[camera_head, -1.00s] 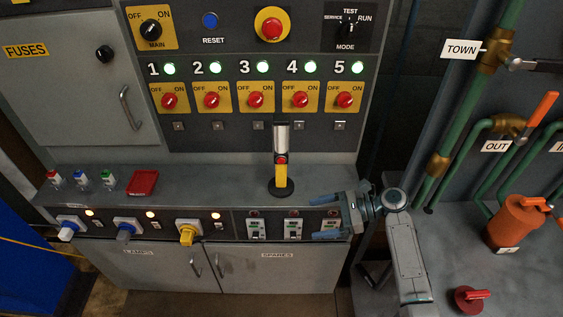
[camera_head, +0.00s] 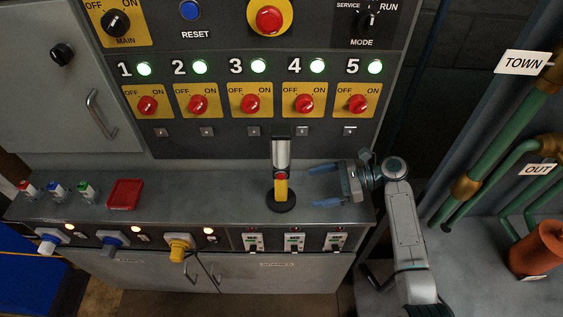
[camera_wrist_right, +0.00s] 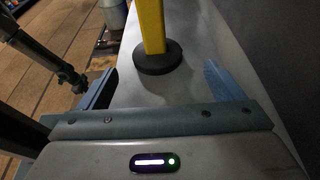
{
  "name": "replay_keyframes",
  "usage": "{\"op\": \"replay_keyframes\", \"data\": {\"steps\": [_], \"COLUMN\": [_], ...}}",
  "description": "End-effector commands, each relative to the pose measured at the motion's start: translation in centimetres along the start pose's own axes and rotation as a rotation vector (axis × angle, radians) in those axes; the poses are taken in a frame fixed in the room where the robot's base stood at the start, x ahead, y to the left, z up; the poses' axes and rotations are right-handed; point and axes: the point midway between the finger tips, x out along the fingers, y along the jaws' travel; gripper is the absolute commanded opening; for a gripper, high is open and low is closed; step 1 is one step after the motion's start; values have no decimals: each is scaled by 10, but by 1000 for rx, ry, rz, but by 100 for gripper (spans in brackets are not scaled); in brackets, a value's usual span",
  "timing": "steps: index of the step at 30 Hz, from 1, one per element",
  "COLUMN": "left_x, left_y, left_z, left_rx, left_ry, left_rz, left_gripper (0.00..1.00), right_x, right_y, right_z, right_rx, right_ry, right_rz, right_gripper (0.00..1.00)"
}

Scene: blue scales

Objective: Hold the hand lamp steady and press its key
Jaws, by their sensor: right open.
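The hand lamp (camera_head: 281,165) stands upright on the grey ledge of the cabinet. It has a pale upper part, a yellow lower body and a round black base, with a red key (camera_head: 281,177) on its front. My right gripper (camera_head: 318,186) is open and empty just right of the lamp, its blue fingers pointing left towards it. In the right wrist view the lamp's yellow body (camera_wrist_right: 151,25) and black base stand ahead, between the lines of the spread fingers and beyond their tips. The lamp's top is out of that view. My left gripper is not in view.
The ledge (camera_head: 220,195) also holds a red tray (camera_head: 125,194) and several small coloured-top items at the left. Behind the lamp rises the panel with red switches (camera_head: 252,103) and lit green lamps. Plugs and sockets line the ledge's front. Pipes (camera_head: 480,170) stand at the right.

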Motion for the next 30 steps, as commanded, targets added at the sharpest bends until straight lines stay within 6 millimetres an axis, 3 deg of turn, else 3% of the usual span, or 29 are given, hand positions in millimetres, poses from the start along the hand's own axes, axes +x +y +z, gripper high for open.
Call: {"op": "replay_keyframes", "data": {"steps": [11,15,17,22,30], "left_x": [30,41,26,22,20], "left_y": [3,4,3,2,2], "left_z": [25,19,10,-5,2], "left_rx": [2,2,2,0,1], "left_ry": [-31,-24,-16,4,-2], "left_rz": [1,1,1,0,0], "left_gripper": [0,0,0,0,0], "right_x": [44,64,70,88,99], "right_y": [0,0,0,0,0], "right_z": [-5,-4,4,2,0], "right_rx": [-3,-2,2,2,1], "right_ry": [-4,-3,-4,-2,0], "right_rz": [1,0,1,1,1], "right_gripper": [87,87,87,87,87]}}
